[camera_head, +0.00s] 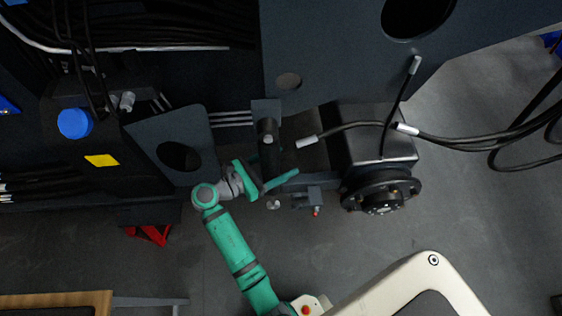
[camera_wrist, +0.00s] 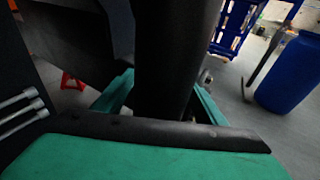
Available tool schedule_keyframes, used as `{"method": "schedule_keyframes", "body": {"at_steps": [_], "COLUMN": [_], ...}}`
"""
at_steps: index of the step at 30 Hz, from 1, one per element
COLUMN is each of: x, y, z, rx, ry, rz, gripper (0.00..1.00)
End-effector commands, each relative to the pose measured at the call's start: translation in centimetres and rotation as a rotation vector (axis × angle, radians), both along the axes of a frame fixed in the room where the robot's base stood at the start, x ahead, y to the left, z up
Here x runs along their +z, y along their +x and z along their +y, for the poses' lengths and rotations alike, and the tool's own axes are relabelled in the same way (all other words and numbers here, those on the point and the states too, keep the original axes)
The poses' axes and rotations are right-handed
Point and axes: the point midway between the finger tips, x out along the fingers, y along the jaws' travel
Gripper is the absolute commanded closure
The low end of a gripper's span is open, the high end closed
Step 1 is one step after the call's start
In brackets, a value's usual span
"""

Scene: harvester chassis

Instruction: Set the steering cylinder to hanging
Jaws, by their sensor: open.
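A dark cylinder (camera_head: 268,152), which I take to be the steering cylinder, hangs below a bracket (camera_head: 266,110) left of the wheel hub. In the wrist view the black cylinder (camera_wrist: 175,50) runs down the middle of the picture between my green fingers. My gripper (camera_head: 267,180) is open at the lower end of the cylinder in the head view; it also shows in the wrist view (camera_wrist: 163,88) with one finger on each side. I cannot tell whether a finger touches it. The cylinder's lower end is partly hidden by my gripper.
The hub (camera_head: 382,192) and axle housing (camera_head: 375,135) stand right of my gripper, with loose black hoses (camera_head: 465,140) over them. A chassis plate with a hole (camera_head: 150,130) is close on the left. A blue barrel (camera_wrist: 292,72) stands on the floor at right in the wrist view.

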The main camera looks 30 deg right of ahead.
Motion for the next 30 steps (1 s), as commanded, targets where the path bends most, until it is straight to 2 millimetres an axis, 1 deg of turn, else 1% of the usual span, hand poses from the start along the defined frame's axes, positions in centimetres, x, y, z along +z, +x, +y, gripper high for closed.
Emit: {"method": "schedule_keyframes", "body": {"at_steps": [5,12,15,18,23,30], "x": [0.3,1.1,1.4,1.6,1.7,1.8], "y": [0.1,-0.1,-0.1,-0.2,-0.3,-0.3], "z": [2.0,6.4,8.1,9.3,10.4,10.5], "rx": [0.005,0.004,0.005,0.003,0.002,0.001], "ry": [0.001,0.0,0.001,0.0,0.0,0.0], "rz": [-0.001,-0.002,-0.002,-0.001,0.0,0.0], "gripper": [0.35,0.35,0.35,0.35,0.35,0.35]}}
